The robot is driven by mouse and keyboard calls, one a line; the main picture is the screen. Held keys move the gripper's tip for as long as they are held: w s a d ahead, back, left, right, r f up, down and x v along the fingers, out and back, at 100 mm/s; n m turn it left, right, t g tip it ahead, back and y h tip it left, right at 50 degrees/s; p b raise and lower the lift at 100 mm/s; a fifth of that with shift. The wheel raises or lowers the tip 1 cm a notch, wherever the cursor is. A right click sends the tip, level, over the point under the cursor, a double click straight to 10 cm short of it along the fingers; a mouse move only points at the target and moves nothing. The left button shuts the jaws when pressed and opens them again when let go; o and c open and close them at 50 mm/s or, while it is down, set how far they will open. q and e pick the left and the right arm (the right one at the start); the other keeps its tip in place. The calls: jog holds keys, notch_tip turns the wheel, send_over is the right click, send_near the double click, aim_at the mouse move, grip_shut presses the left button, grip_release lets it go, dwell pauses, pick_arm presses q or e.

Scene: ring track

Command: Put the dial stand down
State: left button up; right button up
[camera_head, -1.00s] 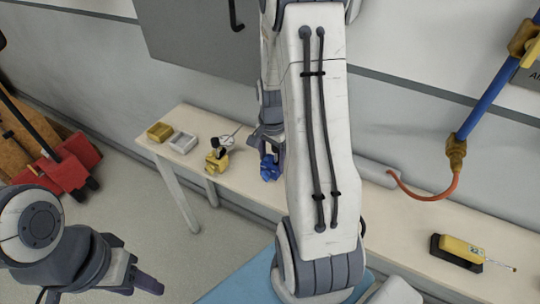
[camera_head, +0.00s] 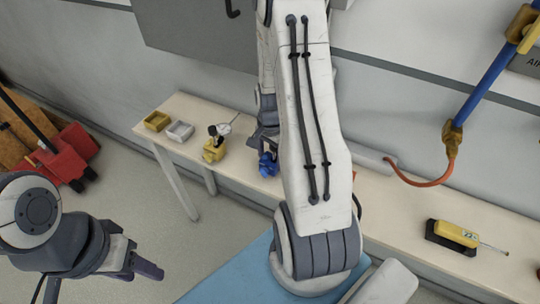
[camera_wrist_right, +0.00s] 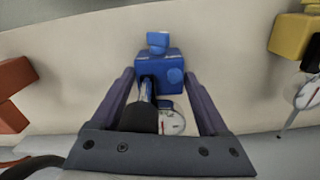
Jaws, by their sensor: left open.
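The blue dial stand (camera_wrist_right: 160,72) sits between the fingers of my right gripper (camera_wrist_right: 159,76) in the right wrist view, its dial (camera_wrist_right: 172,123) and dark post toward the palm. The fingertips lie close against both sides of the blue block. In the head view the blue stand (camera_head: 268,164) is at the tabletop, partly hidden by my right arm; whether its base touches the table is unclear. A yellow dial stand (camera_head: 213,151) stands to its left, also at the right edge of the wrist view (camera_wrist_right: 294,36). My left gripper (camera_head: 146,268) is open and empty, away from the table.
The long pale table (camera_head: 383,212) runs along the wall. A yellow tray (camera_head: 156,121) and a grey tray (camera_head: 180,131) sit at its left end. A yellow tool (camera_head: 455,235) rests at right. An orange object (camera_wrist_right: 12,95) shows in the wrist view.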

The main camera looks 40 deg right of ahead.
jog(key=shift+o, duration=1)
notch_tip(320, 180, up, 12)
jog(key=shift+r, duration=0.2)
jog(key=s+a+r+n, duration=0.1)
jog(key=a+r+n, duration=0.1)
jog(key=a+n, duration=0.5)
jog(key=s+a+r+n, duration=0.1)
jog(key=a+r+n, duration=0.15)
jog(key=a, duration=0.85)
jog(key=s+a+r+n+y, duration=0.1)
jog(key=s+a+r+n, duration=0.1)
jog(key=s+a+n, duration=1.1)
jog(key=shift+s+n, duration=0.35)
jog(key=shift+s, duration=0.3)
